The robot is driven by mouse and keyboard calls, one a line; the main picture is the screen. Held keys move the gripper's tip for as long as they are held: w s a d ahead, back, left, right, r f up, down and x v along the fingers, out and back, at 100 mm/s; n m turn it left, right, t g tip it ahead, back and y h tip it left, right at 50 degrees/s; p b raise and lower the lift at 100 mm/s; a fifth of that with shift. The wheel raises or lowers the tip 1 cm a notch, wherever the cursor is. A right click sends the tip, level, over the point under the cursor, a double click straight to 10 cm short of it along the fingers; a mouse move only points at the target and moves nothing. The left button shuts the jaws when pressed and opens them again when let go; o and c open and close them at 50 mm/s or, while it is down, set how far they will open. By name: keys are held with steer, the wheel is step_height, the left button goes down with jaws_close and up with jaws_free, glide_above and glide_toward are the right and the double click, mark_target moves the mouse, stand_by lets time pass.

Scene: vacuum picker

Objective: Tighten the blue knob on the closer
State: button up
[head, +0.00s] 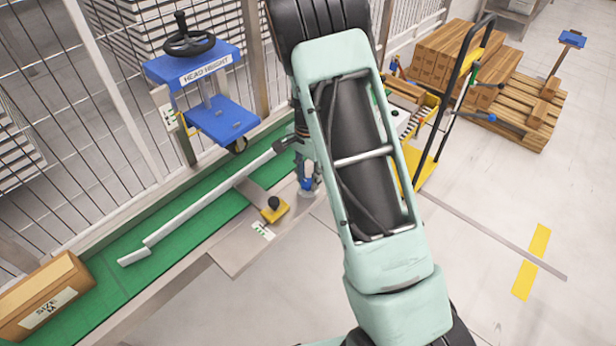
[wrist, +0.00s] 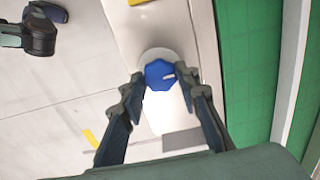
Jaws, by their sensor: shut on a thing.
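The blue knob (wrist: 159,75) shows in the wrist view between the fingertips of my gripper (wrist: 164,82). It has a lobed rim and a short white mark, and a pale round base (wrist: 157,53) shows behind it. My gripper's two fingers are closed against the knob's sides. In the head view the blue knob (head: 307,184) is small, at the side of the green conveyor, partly hidden by my gripper and arm. I cannot tell from these frames how tight the knob is.
A yellow block with a black knob (head: 273,209) sits on the rail left of my gripper. A blue stand labelled HEAD HEIGHT (head: 197,66) with a black handwheel is behind. A cardboard box (head: 45,297) is on the green conveyor (head: 185,244). A yellow cart (head: 418,168) stands to the right.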

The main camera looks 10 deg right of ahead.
mark_target(308, 182)
stand_by(0.3)
steer(key=o, duration=1.2)
steer(key=shift+c, duration=0.2)
step_height(308, 182, up, 12)
